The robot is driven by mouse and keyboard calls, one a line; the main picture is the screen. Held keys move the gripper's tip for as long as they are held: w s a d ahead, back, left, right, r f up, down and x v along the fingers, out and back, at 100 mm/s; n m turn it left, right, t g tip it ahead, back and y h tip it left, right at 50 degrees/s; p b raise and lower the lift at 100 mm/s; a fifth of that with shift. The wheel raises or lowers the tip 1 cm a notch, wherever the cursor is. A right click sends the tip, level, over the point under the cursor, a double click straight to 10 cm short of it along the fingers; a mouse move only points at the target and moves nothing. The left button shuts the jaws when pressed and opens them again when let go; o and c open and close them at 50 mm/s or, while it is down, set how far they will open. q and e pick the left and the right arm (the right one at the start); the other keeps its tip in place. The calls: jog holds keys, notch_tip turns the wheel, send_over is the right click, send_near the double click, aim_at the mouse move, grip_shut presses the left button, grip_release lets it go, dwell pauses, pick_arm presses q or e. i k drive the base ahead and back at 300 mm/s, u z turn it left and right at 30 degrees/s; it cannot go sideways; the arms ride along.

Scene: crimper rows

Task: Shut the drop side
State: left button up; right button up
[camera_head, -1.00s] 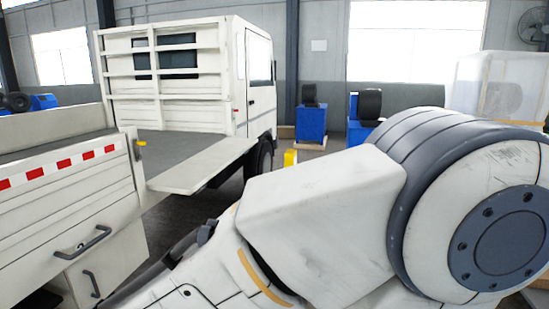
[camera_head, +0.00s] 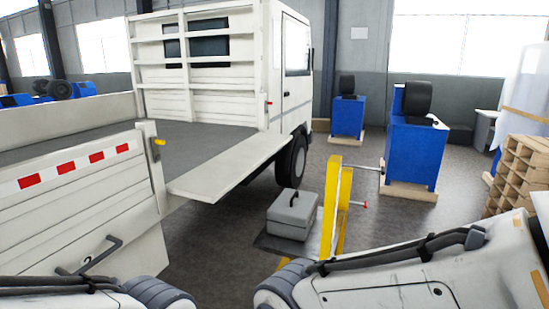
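The drop side (camera_head: 225,166) of a white truck is a pale flat panel. It is folded down and sticks out about level from the edge of the grey truck bed (camera_head: 195,140). A white corner post (camera_head: 151,165) with a small yellow latch (camera_head: 159,142) stands at its near end. The tailgate (camera_head: 70,170) with red and white markings is upright. Links of both my arms show along the bottom edge, well apart from the panel. Neither of my grippers is in view.
Blue machines (camera_head: 413,150) and stacked wooden pallets (camera_head: 522,172) stand farther right. Dark floor (camera_head: 215,240) is clear below the panel.

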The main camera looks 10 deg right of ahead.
aim_at(212, 181)
jog(key=z, duration=0.15)
jog(key=i, duration=1.05)
jog(key=u, duration=0.1)
